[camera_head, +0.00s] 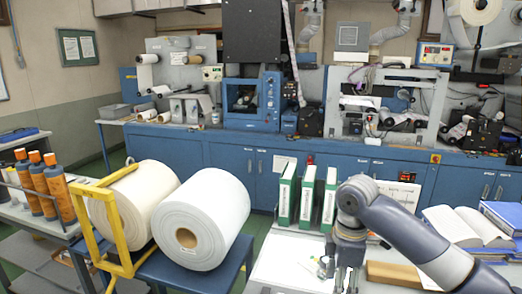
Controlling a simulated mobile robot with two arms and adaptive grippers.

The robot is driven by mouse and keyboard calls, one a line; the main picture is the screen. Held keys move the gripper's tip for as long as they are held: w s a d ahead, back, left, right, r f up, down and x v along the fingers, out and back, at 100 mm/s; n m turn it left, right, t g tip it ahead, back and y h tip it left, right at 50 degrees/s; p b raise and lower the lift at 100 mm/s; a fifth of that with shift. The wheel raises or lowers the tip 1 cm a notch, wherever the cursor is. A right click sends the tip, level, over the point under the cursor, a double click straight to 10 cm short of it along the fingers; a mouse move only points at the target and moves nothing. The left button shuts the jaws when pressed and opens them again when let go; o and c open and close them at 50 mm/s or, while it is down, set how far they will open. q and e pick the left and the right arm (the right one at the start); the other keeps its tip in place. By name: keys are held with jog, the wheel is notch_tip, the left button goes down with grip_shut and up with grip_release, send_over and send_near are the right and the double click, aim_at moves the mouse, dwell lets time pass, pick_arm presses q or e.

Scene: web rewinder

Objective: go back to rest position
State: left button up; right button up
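My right arm comes in from the right. Its gripper (346,275) points down over the white table at the lower middle right, in front of the green and white binders. Its fingertips reach the bottom edge of the picture, so I cannot tell whether it is open or shut. I see no object held in it. My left gripper is not in view.
Two large white rolls (208,212) rest on a blue stand with a yellow frame (124,238). Upright binders (308,196), an open book (468,226) and a brown block (393,275) are on the white table (283,262). Blue rewinder machine (252,104) behind.

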jog(key=s+a+f+m+t+y, duration=0.1)
jog(key=s+a+f+m+y, duration=0.1)
jog(key=s+a+f, duration=0.45)
jog(key=s+a+f+m+t+y, duration=0.1)
jog(key=s+a+f+m, duration=0.2)
jog(key=s+f, duration=0.55)
jog(key=s+d+f+m+t+h, duration=0.1)
jog(key=s+d+f+m+h, duration=0.3)
jog(key=s+d+m, duration=0.75)
jog(key=s+f+n+g+y, duration=0.1)
jog(key=s+f, duration=0.1)
jog(key=f, duration=1.2)
jog(key=s+f+n, duration=0.1)
jog(key=s+f, duration=0.1)
jog(key=f, duration=1.3)
jog(key=s+d+f, duration=0.2)
jog(key=s+f, duration=0.5)
jog(key=s, duration=0.1)
jog(key=s+d+f+g, duration=0.1)
jog(key=s+f, duration=0.6)
jog(key=s, duration=0.1)
jog(key=shift+s+d+f, duration=0.2)
jog(key=shift+d+f, duration=0.1)
jog(key=shift+d, duration=0.05)
